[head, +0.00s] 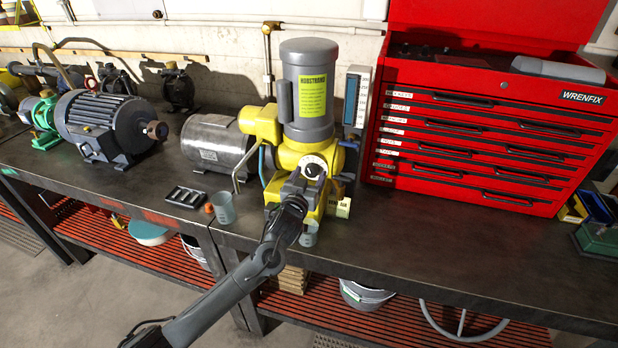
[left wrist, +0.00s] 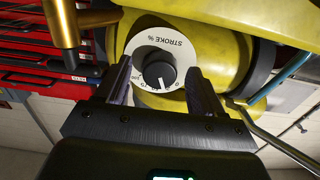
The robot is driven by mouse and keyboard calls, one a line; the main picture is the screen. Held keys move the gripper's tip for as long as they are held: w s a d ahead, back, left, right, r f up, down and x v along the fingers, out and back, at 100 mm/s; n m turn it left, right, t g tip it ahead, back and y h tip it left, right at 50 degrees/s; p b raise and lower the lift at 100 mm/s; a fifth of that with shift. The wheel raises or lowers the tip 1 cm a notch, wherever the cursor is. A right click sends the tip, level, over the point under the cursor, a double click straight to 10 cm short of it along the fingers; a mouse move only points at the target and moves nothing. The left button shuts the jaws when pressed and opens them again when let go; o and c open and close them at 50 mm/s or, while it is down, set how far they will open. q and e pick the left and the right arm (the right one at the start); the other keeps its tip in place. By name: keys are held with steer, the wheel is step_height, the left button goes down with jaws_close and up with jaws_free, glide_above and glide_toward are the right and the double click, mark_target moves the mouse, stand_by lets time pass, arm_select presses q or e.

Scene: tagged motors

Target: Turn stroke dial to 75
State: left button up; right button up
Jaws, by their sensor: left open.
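A yellow pump with a grey motor (head: 307,92) stands on the workbench. Its stroke dial (head: 314,163) is a white plate on the front. In the left wrist view the plate (left wrist: 142,50) reads "STROKE %" upside down, with a black knob (left wrist: 158,74) on it. The knob's white pointer line is toward the bottom of that picture, by small numbers; the exact reading is too small to tell. My left gripper (head: 307,180) is at the dial. In the left wrist view its open fingers (left wrist: 160,82) stand either side of the knob, with gaps. My right gripper is out of sight.
A red tool chest (head: 490,130) stands right of the pump, and a tall gauge panel (head: 355,96) close beside it. A grey cylinder (head: 210,142) and a grey motor (head: 105,125) are to the left. A small cup (head: 223,208) and black tray (head: 184,197) lie in front.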

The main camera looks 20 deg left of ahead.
arm_select(q)
steer(key=shift+c, duration=0.2)
steer(key=c, duration=1)
steer(key=m+p, duration=0.3)
steer(key=m, duration=0.1)
steer(key=shift+a+r+m, duration=0.1)
steer(key=shift+m, duration=0.2)
steer(key=m+p, duration=0.1)
steer(key=m, duration=0.2)
steer(key=shift+p, duration=0.3)
steer(key=shift+m+p, duration=0.35)
steer(key=shift+m, duration=0.65)
